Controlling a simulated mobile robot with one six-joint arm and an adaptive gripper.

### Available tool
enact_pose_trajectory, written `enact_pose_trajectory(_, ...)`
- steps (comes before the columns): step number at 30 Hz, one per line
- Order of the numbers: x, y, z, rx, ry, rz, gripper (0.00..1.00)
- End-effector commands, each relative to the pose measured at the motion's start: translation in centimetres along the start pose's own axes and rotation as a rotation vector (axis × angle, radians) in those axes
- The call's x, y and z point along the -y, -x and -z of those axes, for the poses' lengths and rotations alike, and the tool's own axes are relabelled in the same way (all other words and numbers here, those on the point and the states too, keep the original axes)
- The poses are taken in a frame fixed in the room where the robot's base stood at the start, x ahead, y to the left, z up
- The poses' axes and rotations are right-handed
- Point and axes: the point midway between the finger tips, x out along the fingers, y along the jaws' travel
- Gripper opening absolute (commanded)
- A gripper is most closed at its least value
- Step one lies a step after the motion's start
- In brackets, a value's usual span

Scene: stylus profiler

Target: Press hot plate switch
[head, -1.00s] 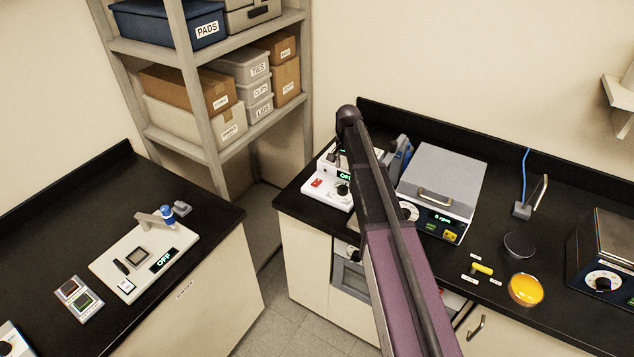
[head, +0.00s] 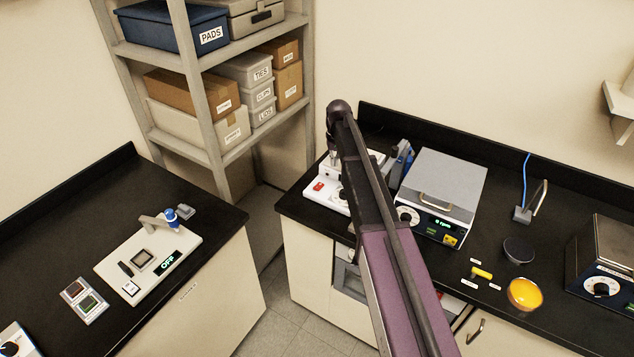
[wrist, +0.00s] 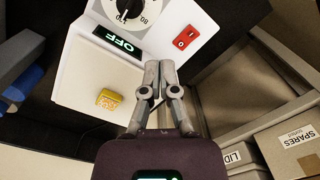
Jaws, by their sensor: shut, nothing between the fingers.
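The hot plate is a white unit (head: 328,201) near the left end of the right-hand bench, partly hidden behind my arm in the head view. It also shows in the wrist view (wrist: 80,75), with a dial (wrist: 128,8), a green "OFF" display (wrist: 119,40) and a red rocker switch (wrist: 186,36). The red switch also shows in the head view (head: 318,187). My gripper (wrist: 163,66) is shut and empty.
A grey-lidded centrifuge-like box (head: 447,180) stands right of the hot plate. A blue item (head: 401,158) stands between them. Shelves with labelled boxes (head: 265,72) are at the back left. Another white unit reading "OFF" (head: 190,245) sits on the left bench.

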Motion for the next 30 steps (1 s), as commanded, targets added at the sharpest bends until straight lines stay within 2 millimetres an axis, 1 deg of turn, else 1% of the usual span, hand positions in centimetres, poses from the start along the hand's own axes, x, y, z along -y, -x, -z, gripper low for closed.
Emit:
enact_pose_trajectory(1,0.4,0.3,0.4,0.003,0.058,0.004,0.00)
enact_pose_trajectory(12,2.8,1.6,2.1,0.024,0.500,0.032,0.00)
enact_pose_trajectory(18,3.9,2.1,2.9,0.029,0.707,0.049,0.00)
enact_pose_trajectory(24,4.5,2.3,3.3,0.031,0.829,0.060,0.00)
enact_pose_trajectory(30,4.7,2.4,3.3,0.031,0.865,0.063,0.00)
